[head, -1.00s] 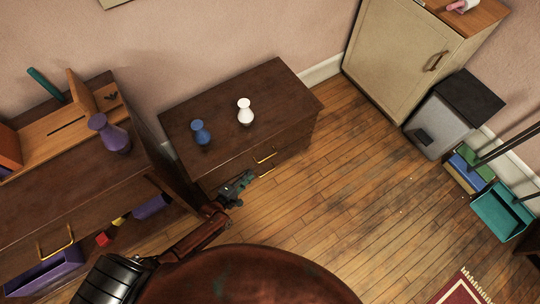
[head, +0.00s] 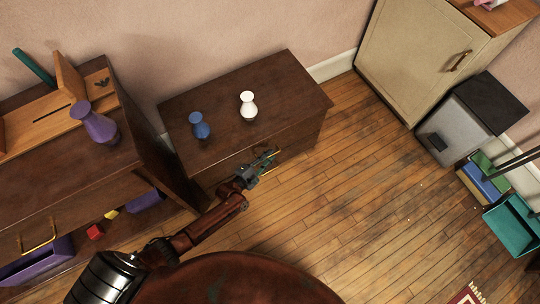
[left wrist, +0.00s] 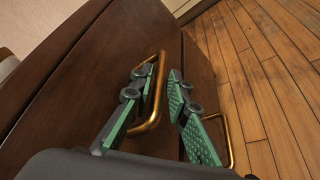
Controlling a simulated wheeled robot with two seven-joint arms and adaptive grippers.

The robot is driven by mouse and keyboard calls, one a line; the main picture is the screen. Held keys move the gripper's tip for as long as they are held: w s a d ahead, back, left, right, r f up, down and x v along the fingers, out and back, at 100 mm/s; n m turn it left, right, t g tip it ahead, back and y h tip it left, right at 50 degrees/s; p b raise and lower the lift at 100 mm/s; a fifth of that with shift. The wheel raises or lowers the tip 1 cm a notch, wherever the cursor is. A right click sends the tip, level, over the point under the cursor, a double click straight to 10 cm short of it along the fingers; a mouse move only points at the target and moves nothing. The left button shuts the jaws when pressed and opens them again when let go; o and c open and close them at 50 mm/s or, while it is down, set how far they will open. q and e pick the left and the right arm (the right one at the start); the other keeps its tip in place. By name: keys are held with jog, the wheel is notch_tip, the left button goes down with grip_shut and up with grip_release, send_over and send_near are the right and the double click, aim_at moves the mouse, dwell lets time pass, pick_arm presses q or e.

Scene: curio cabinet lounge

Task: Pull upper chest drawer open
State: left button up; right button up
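The dark brown chest (head: 285,85) stands against the wall in the head view. Its front, with the upper drawer (left wrist: 110,60), fills much of the left wrist view, and the drawer looks closed. The upper brass handle (left wrist: 161,85) is a loop on that front; a second brass handle (left wrist: 228,145) lies farther right, lower on the chest. My left gripper (head: 268,157) is at the chest front. In the left wrist view its green-padded fingers (left wrist: 158,90) are apart, with the upper handle's bar between them. My right gripper is out of view.
A blue vase (head: 199,127) and a white vase (head: 248,107) stand on the chest. A brown cabinet (head: 75,180) with a purple vase (head: 95,124) is close on the left. The wooden floor (head: 350,190) right of the chest is clear.

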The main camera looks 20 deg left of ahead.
pick_arm(q)
jog(key=shift+w, duration=0.1)
jog(key=shift+c, duration=0.5)
grip_shut()
